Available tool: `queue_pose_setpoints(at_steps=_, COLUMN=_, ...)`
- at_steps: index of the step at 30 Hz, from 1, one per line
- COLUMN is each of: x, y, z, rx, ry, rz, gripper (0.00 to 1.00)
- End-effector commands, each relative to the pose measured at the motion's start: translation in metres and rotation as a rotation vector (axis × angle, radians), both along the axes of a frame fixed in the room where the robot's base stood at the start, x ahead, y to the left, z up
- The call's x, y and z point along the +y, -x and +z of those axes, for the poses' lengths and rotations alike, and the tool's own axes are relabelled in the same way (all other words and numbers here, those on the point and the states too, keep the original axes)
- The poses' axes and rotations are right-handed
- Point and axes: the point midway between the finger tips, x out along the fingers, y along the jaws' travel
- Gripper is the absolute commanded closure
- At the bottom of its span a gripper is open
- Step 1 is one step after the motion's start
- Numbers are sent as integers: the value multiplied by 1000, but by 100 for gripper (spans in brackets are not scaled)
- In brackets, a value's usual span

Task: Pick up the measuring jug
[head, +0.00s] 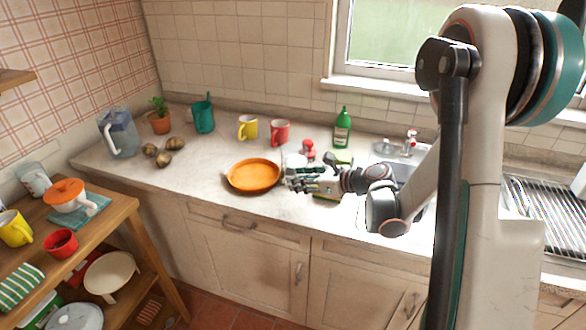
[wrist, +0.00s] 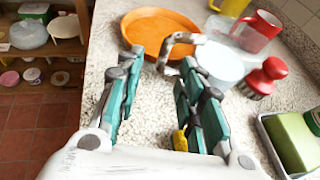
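A pale, see-through jug (wrist: 222,66) with a grey handle stands on the counter in the wrist view; I take it for the measuring jug. It shows small and partly hidden behind my gripper in the head view (head: 295,161). Its handle points toward my gripper (wrist: 163,60). My gripper is open, its two fingers apart. The handle is at the fingertips, near the right finger; I cannot tell if they touch. In the head view my gripper (head: 292,180) is low over the counter, right of the orange pan.
An orange pan (head: 253,175) lies close on the left. A red-topped item (wrist: 263,77), a red mug (wrist: 256,32) and a green sponge (wrist: 296,140) are near the jug. A green bottle (head: 342,128) stands behind. A wooden shelf unit (head: 126,203) is far left.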

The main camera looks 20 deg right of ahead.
Motion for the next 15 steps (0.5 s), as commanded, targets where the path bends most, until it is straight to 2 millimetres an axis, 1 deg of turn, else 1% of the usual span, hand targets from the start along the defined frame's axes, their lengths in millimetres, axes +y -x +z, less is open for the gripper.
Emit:
queue_pose_setpoints(at_steps=4, x=6, y=-9, z=-5, rx=0, ry=0, rz=1, gripper=65)
queue_pose_setpoints(at_steps=12, x=25, y=-38, z=-19, rx=0, ry=0, rz=1, gripper=65)
queue_pose_setpoints(at_steps=15, x=26, y=-40, z=-19, rx=0, ry=0, rz=0, gripper=65)
